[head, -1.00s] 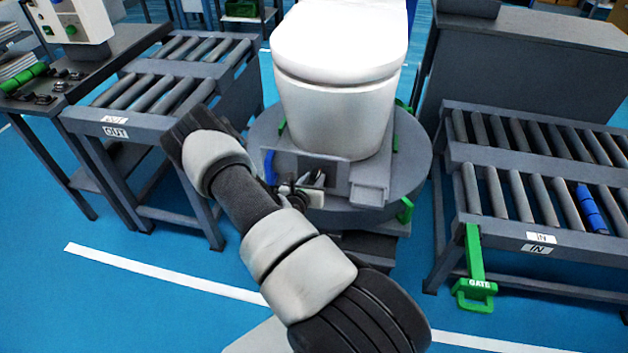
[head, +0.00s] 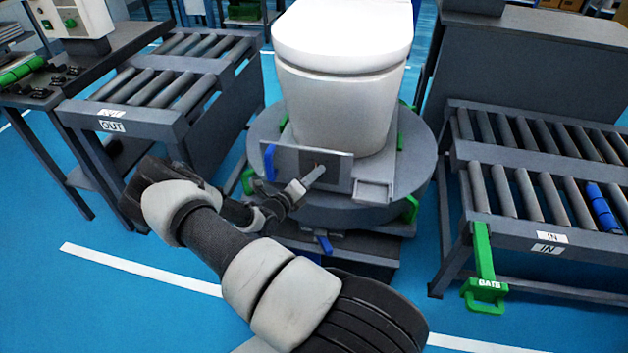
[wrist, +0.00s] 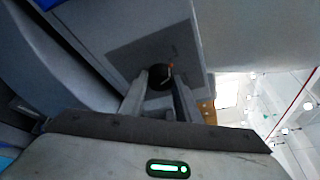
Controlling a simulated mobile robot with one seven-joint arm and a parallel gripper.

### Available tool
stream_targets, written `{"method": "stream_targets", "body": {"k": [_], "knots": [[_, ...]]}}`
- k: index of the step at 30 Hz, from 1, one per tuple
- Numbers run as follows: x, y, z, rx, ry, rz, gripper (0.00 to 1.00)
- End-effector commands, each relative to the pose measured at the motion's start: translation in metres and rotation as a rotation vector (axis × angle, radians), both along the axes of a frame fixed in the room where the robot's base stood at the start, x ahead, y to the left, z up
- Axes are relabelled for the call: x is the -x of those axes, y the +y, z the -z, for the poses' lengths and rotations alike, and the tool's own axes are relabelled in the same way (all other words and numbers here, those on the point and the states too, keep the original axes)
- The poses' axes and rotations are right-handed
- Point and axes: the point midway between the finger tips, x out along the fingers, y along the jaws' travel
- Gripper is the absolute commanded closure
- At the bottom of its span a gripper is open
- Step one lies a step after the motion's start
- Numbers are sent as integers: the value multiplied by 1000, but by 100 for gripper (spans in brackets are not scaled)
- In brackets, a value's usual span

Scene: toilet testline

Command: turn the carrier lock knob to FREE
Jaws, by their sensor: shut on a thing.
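The carrier lock knob (wrist: 160,76) is a small dark round knob with an orange-red mark, on a dark panel (wrist: 120,50) of the grey carrier. My gripper (wrist: 160,88) is shut on the knob, one finger on each side of it in the wrist view. In the head view my gripper (head: 315,176) reaches the carrier's front plate (head: 338,172) below the white toilet (head: 340,80), and its fingers mostly hide the knob. I cannot read any FREE or LOCK lettering or tell the knob's setting.
The toilet stands on a round grey turntable (head: 415,165) with green clamps and a blue handle (head: 269,162). The OUT roller conveyor (head: 170,80) is at left. The IN conveyor (head: 540,170) with a green gate handle (head: 484,270) is at right. Blue floor lies between them.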

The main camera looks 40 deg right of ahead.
Motion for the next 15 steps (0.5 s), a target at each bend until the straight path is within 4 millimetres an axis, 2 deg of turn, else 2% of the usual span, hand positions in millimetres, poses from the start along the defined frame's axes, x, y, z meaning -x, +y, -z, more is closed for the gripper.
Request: {"method": "stream_targets", "body": {"k": [15], "knots": [[-1,0,3,173,201,-1,93]]}}
